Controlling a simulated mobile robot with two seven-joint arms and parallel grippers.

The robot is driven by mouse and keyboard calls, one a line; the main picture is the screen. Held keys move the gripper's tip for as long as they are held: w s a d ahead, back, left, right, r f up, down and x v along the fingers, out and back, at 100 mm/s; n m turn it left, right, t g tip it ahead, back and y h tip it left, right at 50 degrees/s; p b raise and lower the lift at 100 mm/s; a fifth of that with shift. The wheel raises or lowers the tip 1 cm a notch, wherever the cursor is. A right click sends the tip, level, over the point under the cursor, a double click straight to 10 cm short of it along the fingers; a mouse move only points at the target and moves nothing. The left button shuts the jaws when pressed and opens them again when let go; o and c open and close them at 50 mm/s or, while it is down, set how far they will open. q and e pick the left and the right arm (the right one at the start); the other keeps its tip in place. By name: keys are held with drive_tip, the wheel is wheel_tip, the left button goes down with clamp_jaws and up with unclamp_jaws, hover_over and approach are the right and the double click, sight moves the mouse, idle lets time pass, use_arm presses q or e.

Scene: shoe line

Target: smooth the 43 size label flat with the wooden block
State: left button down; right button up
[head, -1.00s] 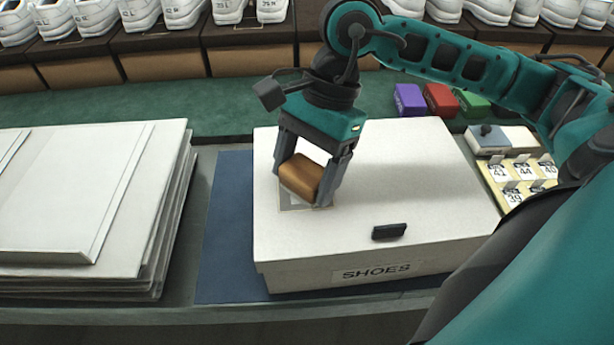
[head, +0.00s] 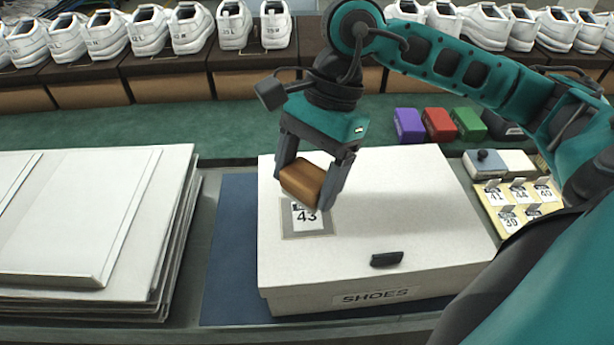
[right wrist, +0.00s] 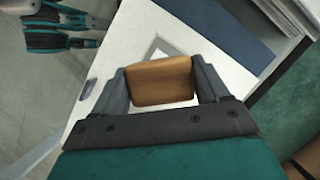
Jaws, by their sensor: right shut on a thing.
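My right gripper (head: 311,187) is shut on the wooden block (head: 303,179), a brown rounded piece. In the right wrist view the block (right wrist: 160,81) sits between both fingers. The block is tilted and appears held a little above the lid of the white shoe box (head: 400,190). The 43 size label (head: 307,216) lies inside a grey outlined square on the lid, just below the block in the head view. The block hides the label's upper part. The label looks flat where it shows, but I cannot tell about the hidden edge. My left gripper is not in view.
A blue mat (head: 230,250) lies under the box. A stack of white cardboard (head: 90,230) stands at the left. A label board (head: 517,205), a blue-grey pad (head: 486,163) and purple, red and green blocks (head: 438,125) sit at the right. White shoes line the back shelf.

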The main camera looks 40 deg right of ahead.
drive_tip(key=shift+r, duration=0.65)
drive_tip(key=shift+r+p, duration=1.15)
drive_tip(key=shift+r, duration=0.4)
drive_tip(key=shift+a+f, duration=0.1)
drive_tip(key=shift+f, duration=0.05)
